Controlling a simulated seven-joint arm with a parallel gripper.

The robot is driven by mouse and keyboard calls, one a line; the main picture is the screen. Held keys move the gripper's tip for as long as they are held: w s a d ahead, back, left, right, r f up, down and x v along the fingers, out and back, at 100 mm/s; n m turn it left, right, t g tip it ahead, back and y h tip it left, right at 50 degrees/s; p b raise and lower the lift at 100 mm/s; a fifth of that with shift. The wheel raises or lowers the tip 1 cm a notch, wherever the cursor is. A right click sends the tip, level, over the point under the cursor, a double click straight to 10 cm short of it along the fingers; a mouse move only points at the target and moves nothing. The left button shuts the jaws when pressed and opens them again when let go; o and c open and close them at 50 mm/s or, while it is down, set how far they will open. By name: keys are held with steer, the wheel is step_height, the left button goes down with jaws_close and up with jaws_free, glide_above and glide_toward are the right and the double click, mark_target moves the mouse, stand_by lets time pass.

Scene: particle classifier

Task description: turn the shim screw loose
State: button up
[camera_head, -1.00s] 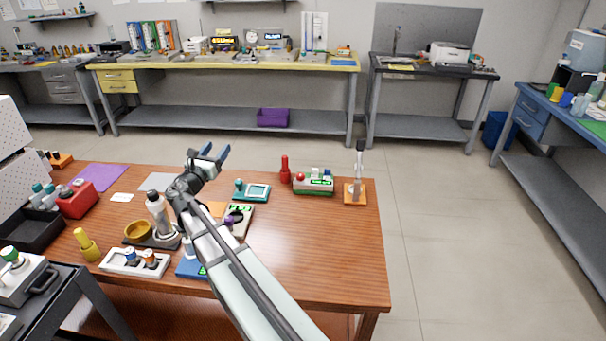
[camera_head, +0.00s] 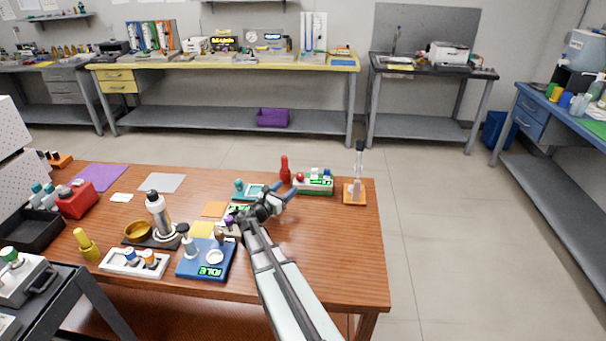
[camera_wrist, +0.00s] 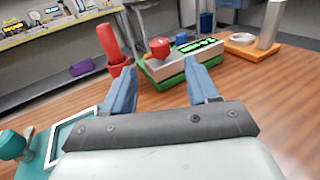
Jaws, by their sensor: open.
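My gripper (camera_head: 284,194) is open and empty over the middle of the wooden table. Its two blue fingers (camera_wrist: 160,82) point toward a green-based white device (camera_head: 314,188) with a red knob, a green-lit display and a blue part. That device also shows between and beyond the fingertips in the wrist view (camera_wrist: 172,67). A red upright tool-like piece (camera_head: 285,170) stands just left of it, and in the wrist view (camera_wrist: 112,48) it is behind the left finger. Neither finger visibly touches anything. I cannot tell which part is the shim screw.
A teal-framed device (camera_head: 250,190) is left of my gripper. A blue device (camera_head: 206,262) reading IDLE is at the front. An orange base (camera_head: 354,198) with a clear upright cylinder stands to the right. The table's front right (camera_head: 335,250) is clear.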

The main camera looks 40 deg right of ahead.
mark_target(300, 177)
steer(key=x, duration=1.2)
steer(key=shift+w+d, duration=0.1)
steer(key=shift+d, duration=0.2)
steer(key=c, duration=0.9)
